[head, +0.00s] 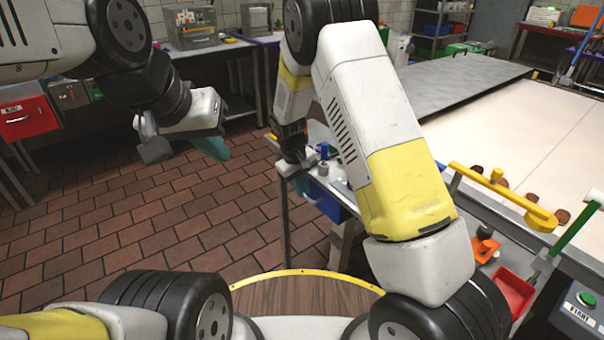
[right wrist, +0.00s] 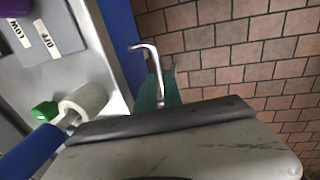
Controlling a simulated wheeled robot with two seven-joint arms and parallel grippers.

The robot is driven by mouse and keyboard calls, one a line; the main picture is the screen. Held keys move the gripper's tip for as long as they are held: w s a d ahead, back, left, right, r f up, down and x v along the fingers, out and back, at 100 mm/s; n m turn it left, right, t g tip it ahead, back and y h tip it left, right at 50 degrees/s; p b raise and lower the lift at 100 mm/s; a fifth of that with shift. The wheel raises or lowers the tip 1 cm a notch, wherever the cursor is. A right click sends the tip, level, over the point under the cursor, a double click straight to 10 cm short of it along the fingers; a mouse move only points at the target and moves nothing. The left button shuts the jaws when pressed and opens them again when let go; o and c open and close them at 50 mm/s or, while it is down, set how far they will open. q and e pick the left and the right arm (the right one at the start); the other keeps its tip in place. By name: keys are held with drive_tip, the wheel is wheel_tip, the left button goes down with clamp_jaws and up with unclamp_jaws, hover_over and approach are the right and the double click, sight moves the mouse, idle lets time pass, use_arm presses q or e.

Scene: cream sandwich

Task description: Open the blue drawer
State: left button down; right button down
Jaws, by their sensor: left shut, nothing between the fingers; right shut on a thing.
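The blue drawer (head: 328,202) sits under the edge of a grey workbench, partly hidden by my right arm. In the right wrist view its front (right wrist: 122,38) runs along the bench edge, with a curved metal handle (right wrist: 152,62) standing out from it. My right gripper (right wrist: 160,97) has teal fingers shut on the handle; the wrist body hides part of the grip. I cannot tell how far the drawer is out. My left gripper (head: 212,147), with teal fingers, is shut and empty in the air over the floor, away from the drawer.
A blue bottle (head: 325,150) and small items stand on the bench above the drawer. A red drawer (head: 28,118) is at the far left. A red tray (head: 512,292) and yellow bar (head: 505,190) lie to the right. Brick-tile floor (head: 130,225) in front is clear.

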idle(0.8)
drive_tip(key=s+a, duration=0.9)
drive_tip(key=a, duration=0.4)
drive_tip(key=shift+s, duration=0.3)
drive_tip(key=shift+a, duration=0.1)
drive_tip(key=c, duration=1.8)
unclamp_jaws()
drive_tip(key=shift+o, duration=0.2)
drive_tip(key=shift+r, duration=0.1)
wheel_tip(320, 180, up, 8)
drive_tip(key=a, duration=0.1)
drive_tip(key=shift+s+f, duration=0.25)
drive_tip(key=shift+s, duration=0.15)
